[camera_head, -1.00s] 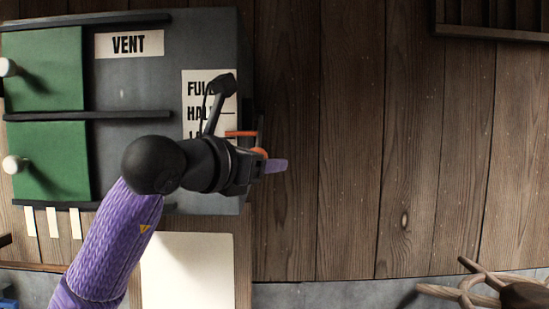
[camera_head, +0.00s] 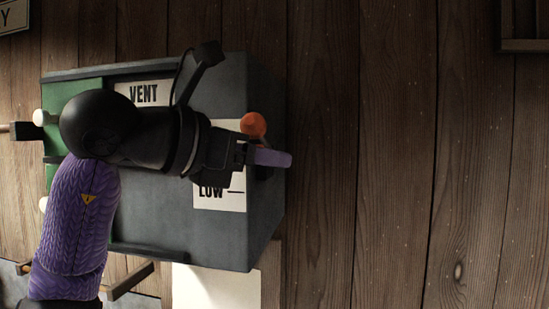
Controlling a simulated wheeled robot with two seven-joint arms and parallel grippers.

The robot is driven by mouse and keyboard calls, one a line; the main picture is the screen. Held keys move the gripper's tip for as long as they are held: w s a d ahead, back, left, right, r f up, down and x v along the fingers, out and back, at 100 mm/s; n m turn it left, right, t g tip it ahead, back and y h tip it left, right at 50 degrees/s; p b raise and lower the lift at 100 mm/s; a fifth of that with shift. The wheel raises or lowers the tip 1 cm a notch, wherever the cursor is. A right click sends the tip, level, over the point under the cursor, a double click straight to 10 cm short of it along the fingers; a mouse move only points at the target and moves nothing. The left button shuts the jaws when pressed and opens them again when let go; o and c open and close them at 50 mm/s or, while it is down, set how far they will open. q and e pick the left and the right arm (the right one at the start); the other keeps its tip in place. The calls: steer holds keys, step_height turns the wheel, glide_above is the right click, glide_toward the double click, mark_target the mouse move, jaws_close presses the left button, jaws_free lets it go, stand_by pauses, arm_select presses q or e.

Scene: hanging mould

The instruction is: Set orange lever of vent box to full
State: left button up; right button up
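The grey vent box (camera_head: 220,240) hangs on the plank wall with a "VENT" label. Its orange lever (camera_head: 253,124) shows as a round knob at the right side, about level with the top of the white scale label (camera_head: 220,204). Only "LOW" with its mark reads clearly; the upper marks are hidden behind my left gripper. My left gripper (camera_head: 268,157) lies across the box front, its purple fingertip just below the knob. I cannot tell whether it touches the lever or whether its fingers are apart. My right gripper is not in view.
Green panels (camera_head: 75,95) with white knobs are on the box's left part, partly behind my arm. A pale sheet (camera_head: 215,288) is below the box. The plank wall (camera_head: 390,180) to the right is clear up to a dark wooden frame (camera_head: 525,45).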

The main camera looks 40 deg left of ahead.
arm_select(q)
steer(key=shift+o, duration=1.2)
steer(key=shift+s+a, duration=0.25)
steer(key=shift+a, duration=0.1)
steer(key=shift+w+a+f, duration=0.1)
steer(key=shift+w+a, duration=0.05)
steer(key=shift+w, duration=0.1)
steer(key=v, duration=0.9)
steer(key=shift+b, duration=0.3)
